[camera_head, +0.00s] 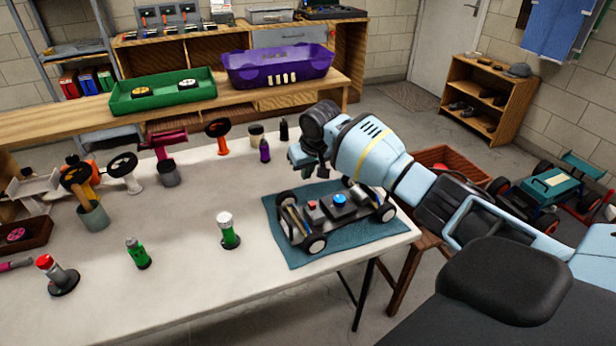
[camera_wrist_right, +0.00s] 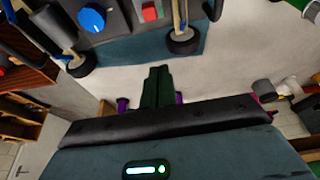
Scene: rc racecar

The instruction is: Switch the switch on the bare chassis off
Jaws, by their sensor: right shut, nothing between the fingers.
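The bare chassis (camera_head: 345,214) sits on a teal mat (camera_head: 303,258) near the table's right end. It carries a blue knob (camera_head: 339,199) and a small red switch (camera_head: 311,204); the switch's position is too small to tell. In the right wrist view the blue knob (camera_wrist_right: 91,18) and the red switch (camera_wrist_right: 149,11) show at the top edge. My right gripper (camera_head: 308,168) is above and behind the chassis, apart from it. Its fingers (camera_wrist_right: 157,82) are shut with nothing between them. My left gripper is out of view.
A purple bottle (camera_head: 265,151) and a dark bottle (camera_head: 284,131) stand behind the chassis. A green-banded item (camera_head: 228,231) stands left of the mat. Other bottles, pots and wheels occupy the table's left side. Bare white table lies between.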

